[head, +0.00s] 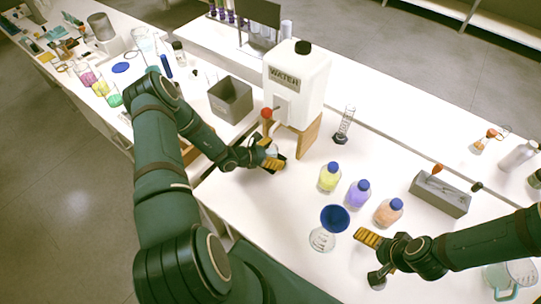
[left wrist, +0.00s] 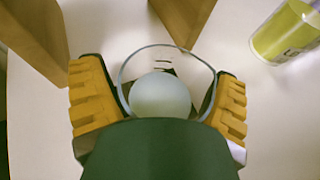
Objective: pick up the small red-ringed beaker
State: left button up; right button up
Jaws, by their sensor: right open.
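A small clear glass beaker (left wrist: 160,95) stands between the fingers of my left gripper (left wrist: 158,75) in the left wrist view. Its round rim faces the camera and something pale and round shows inside it. No red ring shows on it. The yellow finger pads are at both sides of the glass; whether they press on it I cannot tell. In the head view my left gripper (head: 270,152) is low by the water dispenser, and the beaker (head: 272,149) is mostly hidden by the fingers. My right gripper (head: 371,258) is open and empty near the table's front right.
The water dispenser (head: 297,88) on wooden supports stands just beyond my left gripper. A blue funnel (head: 335,217) and a clear flask (head: 322,239) are near my right gripper. A grey bin (head: 231,98) stands behind.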

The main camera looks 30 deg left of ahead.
pick_arm(q)
jog(key=c, duration=1.4)
jog(key=shift+r, duration=0.1)
